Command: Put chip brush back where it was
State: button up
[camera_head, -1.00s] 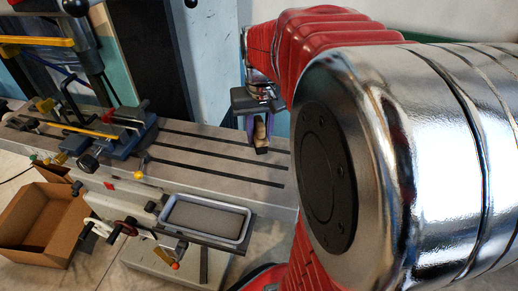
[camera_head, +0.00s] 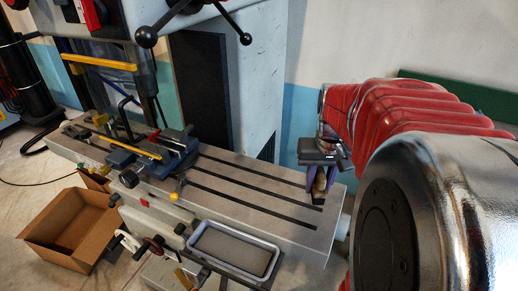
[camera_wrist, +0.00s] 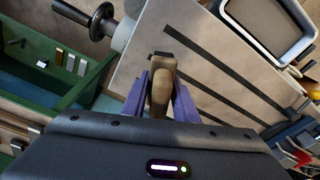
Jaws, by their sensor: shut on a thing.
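My gripper (camera_head: 319,182) is over the right end of the grey slotted machine table (camera_head: 225,179). It is shut on the chip brush (camera_head: 320,183), whose tan wooden handle shows between the jaws. In the wrist view the brush (camera_wrist: 161,88) stands out between the two purple fingers of my gripper (camera_wrist: 160,95), its dark end towards the table's slots. I cannot tell whether that end touches the table.
A blue vise (camera_head: 160,150) sits on the table's left part. A grey tray with a pale rim (camera_head: 235,235) is at the front. A cardboard box (camera_head: 65,232) is on the floor at left. A green open drawer (camera_wrist: 60,75) shows in the wrist view. The table's middle is clear.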

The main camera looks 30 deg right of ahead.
aim_at(321, 175)
jog(key=shift+f, duration=1.35)
jog(key=shift+f, duration=1.85)
jog(key=shift+f, duration=0.1)
jog(key=o, duration=1)
jog(key=shift+o, duration=0.2)
jog(key=r, duration=0.8)
jog(key=s+r, duration=0.1)
jog(key=r, duration=0.3)
jog(key=shift+s+a+r, duration=0.1)
jog(key=shift+a, duration=0.25)
